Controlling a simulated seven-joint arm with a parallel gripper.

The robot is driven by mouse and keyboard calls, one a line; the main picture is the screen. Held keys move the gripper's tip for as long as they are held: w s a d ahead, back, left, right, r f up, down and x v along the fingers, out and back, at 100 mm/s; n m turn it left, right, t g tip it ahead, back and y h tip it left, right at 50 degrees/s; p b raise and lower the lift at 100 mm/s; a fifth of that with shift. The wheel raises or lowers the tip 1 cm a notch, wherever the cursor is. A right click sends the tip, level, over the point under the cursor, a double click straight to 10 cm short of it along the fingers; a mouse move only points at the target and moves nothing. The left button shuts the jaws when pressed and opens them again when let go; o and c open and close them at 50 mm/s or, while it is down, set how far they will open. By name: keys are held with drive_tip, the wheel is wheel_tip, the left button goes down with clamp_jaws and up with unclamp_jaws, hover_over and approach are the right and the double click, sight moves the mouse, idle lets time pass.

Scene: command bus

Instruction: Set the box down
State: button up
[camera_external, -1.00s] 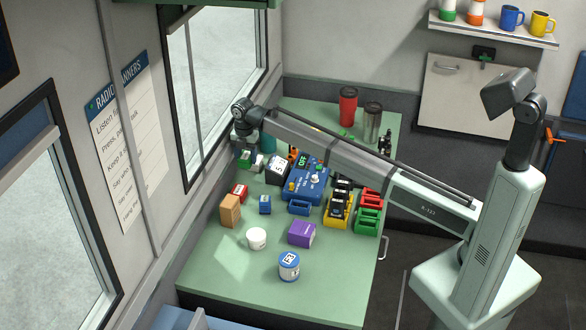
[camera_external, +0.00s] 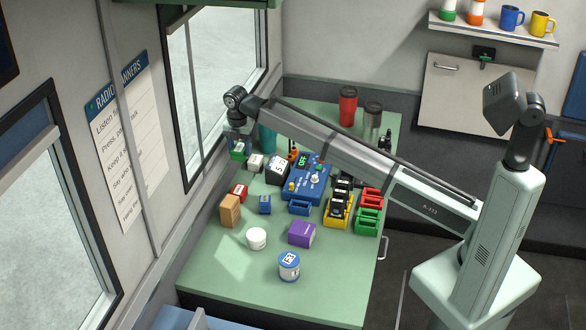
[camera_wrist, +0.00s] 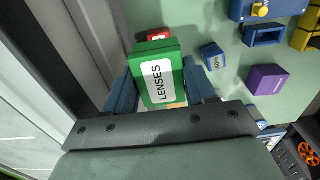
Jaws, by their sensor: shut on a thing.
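A green box with a white label reading LENSES (camera_wrist: 157,82) is between the blue fingers of my gripper (camera_wrist: 163,72) in the wrist view. My gripper is shut on it, one finger on each side. In the external view the green box (camera_external: 238,153) hangs under my gripper (camera_external: 237,144) at the far left of the green table (camera_external: 215,272), by the window. It appears above the table top, not resting on it. Its underside is hidden.
A pale box (camera_external: 256,162) stands close to the right of the held box. A red box (camera_external: 240,191), a brown box (camera_external: 230,210) and a small blue box (camera_external: 264,204) stand nearer the camera. A blue device (camera_external: 309,183) is mid-table. The near left table is clear.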

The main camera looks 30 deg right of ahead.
drive_tip(key=s+a+f, duration=0.2)
drive_tip(key=s+a, duration=0.3)
drive_tip(key=s, duration=0.3)
drive_tip(key=s+a+f, duration=0.1)
drive_tip(key=s+a, duration=0.4)
drive_tip(key=s, duration=0.3)
approach(245, 270)
drive_tip(key=shift+f, duration=2.9)
drive_tip(key=shift+f, duration=0.1)
drive_tip(key=o, duration=1.1)
drive_tip(key=shift+c, duration=0.2)
wheel_tip(245, 270, up, 12)
